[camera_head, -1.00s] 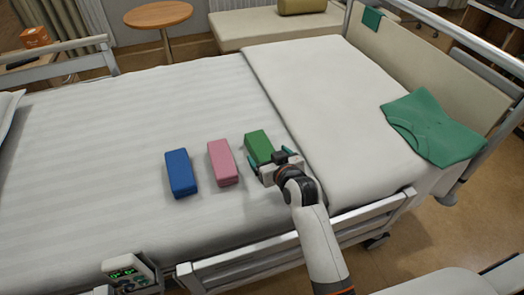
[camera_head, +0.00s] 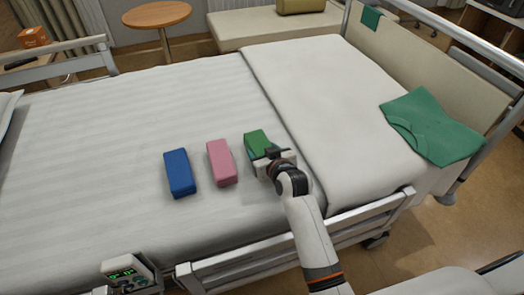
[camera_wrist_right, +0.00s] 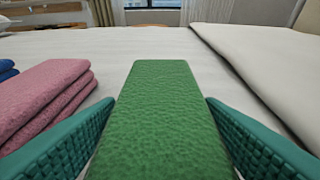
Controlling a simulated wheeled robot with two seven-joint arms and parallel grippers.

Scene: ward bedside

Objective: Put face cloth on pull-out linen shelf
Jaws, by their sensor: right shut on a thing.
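A folded green cloth (camera_head: 256,139) lies on the bed, rightmost in a row with a folded pink cloth (camera_head: 221,162) and a folded blue cloth (camera_head: 179,174). I cannot tell which of them is called the face cloth. My right gripper (camera_head: 265,153) is at the near end of the green cloth and shut on it. In the right wrist view the green cloth (camera_wrist_right: 160,115) stretches ahead between the two teal fingers, and the pink cloth (camera_wrist_right: 45,95) lies to the left. The gripper covers the near end of the green cloth. I cannot make out a pull-out linen shelf. My left gripper is not in view.
The bed's striped sheet (camera_head: 110,120) is clear around the cloths. A folded-back blanket (camera_head: 325,110) lies to the right, with a green garment (camera_head: 432,125) at the foot end. A side rail (camera_head: 290,245) runs along the near edge. A round table (camera_head: 157,14) stands behind.

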